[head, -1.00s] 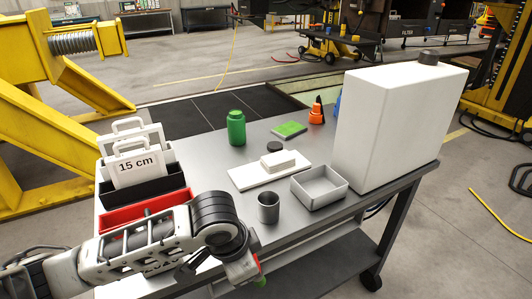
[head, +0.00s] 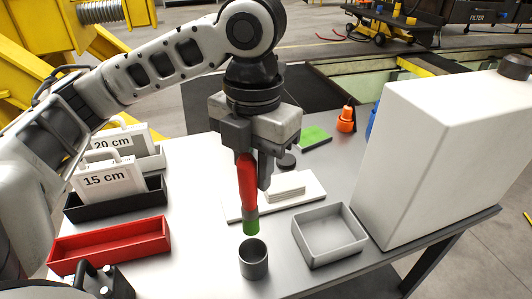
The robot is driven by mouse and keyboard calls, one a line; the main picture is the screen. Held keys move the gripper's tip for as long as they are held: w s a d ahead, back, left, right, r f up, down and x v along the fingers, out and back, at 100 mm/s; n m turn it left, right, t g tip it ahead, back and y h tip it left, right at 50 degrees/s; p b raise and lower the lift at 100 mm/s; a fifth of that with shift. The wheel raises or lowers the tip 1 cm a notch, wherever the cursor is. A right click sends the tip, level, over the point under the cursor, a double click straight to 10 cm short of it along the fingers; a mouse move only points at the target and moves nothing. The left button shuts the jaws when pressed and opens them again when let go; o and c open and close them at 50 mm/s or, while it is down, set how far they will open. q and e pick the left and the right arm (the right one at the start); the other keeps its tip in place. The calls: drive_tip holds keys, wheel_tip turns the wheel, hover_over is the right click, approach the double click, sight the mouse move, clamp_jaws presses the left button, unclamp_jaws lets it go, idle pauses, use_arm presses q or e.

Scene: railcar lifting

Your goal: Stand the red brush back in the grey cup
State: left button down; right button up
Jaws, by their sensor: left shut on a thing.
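The red brush (head: 247,182) hangs nearly upright in my left gripper (head: 252,158), its grey collar and green tip pointing down. The gripper is shut on the upper part of the handle. The grey cup (head: 253,262) stands upright on the table below the brush. The green tip shows just above the cup's far rim, outside the cup; how far above or behind it is cannot be judged exactly. No contact between brush and cup shows. My right gripper is out of view.
A grey tray (head: 330,238) stands right of the cup, with a large white container (head: 430,160) beyond it. A white board (head: 305,188) lies behind the brush. A red bin (head: 110,245) and a black bin (head: 115,203) with signs stand at left.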

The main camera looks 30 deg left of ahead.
use_arm(q)
drive_tip(key=shift+s, duration=0.25)
drive_tip(key=shift+w, duration=0.1)
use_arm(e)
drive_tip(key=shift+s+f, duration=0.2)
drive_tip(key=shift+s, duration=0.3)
use_arm(q)
drive_tip(key=shift+w+r, duration=0.1)
drive_tip(key=shift+f+b, duration=0.5)
drive_tip(key=shift+f, duration=0.4)
wheel_tip(320, 180, down, 4)
drive_tip(key=shift+b, duration=0.9)
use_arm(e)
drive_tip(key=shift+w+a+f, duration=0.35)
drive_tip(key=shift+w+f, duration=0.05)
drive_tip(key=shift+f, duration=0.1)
use_arm(q)
drive_tip(key=shift+r+p, duration=0.1)
drive_tip(key=shift+p, duration=0.4)
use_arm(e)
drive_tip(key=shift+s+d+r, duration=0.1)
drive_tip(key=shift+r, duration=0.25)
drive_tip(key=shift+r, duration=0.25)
